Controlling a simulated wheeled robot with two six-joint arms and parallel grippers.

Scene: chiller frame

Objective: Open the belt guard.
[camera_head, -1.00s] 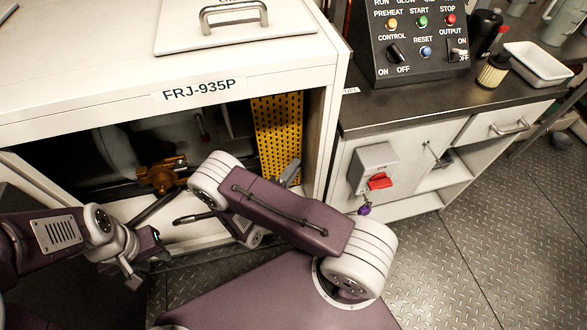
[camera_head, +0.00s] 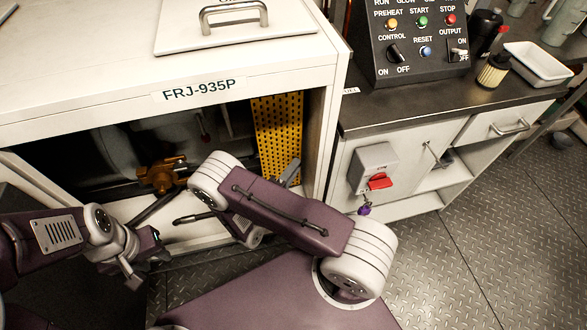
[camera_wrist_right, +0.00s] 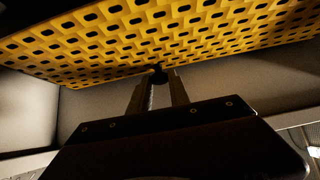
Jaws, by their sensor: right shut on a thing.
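The belt guard (camera_head: 278,130) is a yellow perforated panel standing upright at the right side of the cabinet's open bay. In the right wrist view the guard (camera_wrist_right: 215,35) spans the top of the picture. My right gripper (camera_wrist_right: 158,88) has its two fingertips closed at a small black knob (camera_wrist_right: 157,75) at the guard's lower edge. In the head view my right arm's links hide most of that gripper and the guard's lower part. My left gripper (camera_head: 150,255) is at the lower left, in front of the bay and away from the guard; its fingers are not clear.
Dark machinery with a brass-coloured fitting (camera_head: 163,174) fills the bay of the white cabinet (camera_head: 240,88). A control panel (camera_head: 420,40) and a grey switch box with a red handle (camera_head: 378,181) are to the right. The patterned metal floor (camera_head: 480,240) at right is clear.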

